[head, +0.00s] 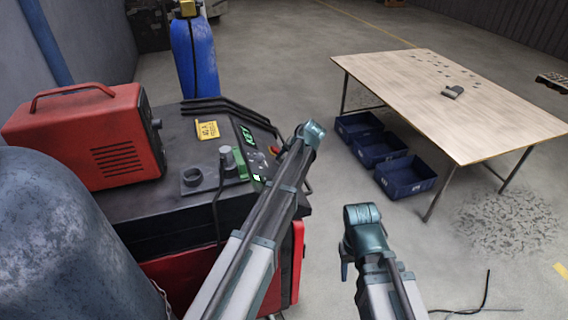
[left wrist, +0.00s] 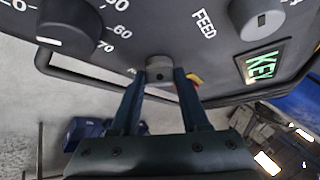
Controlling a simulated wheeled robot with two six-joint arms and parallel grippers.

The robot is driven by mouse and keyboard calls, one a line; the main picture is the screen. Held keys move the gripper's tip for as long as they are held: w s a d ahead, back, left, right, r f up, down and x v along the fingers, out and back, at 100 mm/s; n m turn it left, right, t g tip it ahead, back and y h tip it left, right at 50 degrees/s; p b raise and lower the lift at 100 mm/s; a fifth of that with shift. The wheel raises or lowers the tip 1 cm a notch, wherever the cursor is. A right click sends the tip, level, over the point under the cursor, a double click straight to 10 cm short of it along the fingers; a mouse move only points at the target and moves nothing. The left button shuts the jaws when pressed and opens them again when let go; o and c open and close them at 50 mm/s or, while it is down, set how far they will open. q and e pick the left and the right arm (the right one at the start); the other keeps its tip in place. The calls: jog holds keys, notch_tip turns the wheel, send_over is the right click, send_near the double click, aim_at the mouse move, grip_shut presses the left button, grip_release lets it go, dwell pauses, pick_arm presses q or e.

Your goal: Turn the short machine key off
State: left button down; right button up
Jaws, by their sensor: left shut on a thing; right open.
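The machine's dark panel (left wrist: 130,45) fills the top of the left wrist view. The short machine key (left wrist: 160,66) shows there as a small grey stub at the panel's lower edge. My left gripper (left wrist: 160,76) is shut on it, one finger on each side. How far the key is turned cannot be told. A green KEY sign (left wrist: 263,63) is lit to its right. In the head view the left arm reaches over the machine (head: 160,210), and its fingertips are hidden. My right gripper (head: 345,263) is open and empty, right of the machine, above the floor.
A black dial knob (left wrist: 68,26) and a grey FEED knob (left wrist: 256,18) flank the key. A red case (head: 85,135) stands on the machine, with a blue cylinder (head: 196,55) behind. Blue bins (head: 405,177) and a wooden table (head: 450,100) are right. Floor between is clear.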

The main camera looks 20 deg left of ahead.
pick_arm(q)
jog(key=n+y+b, duration=0.1)
jog(key=n+b, duration=0.1)
jog(key=n+y+b, duration=0.1)
jog(key=shift+d+f+n+y, duration=0.3)
jog(key=shift+f+n, duration=0.1)
jog(key=shift+n+g+y+b, duration=0.3)
jog(key=shift+n+y+b, duration=0.5)
jog(key=shift+n, duration=0.4)
jog(key=shift+r, duration=0.1)
jog(key=shift+c, duration=2)
grip_release()
jog(key=p+v, duration=0.8)
jog(key=v, duration=0.6)
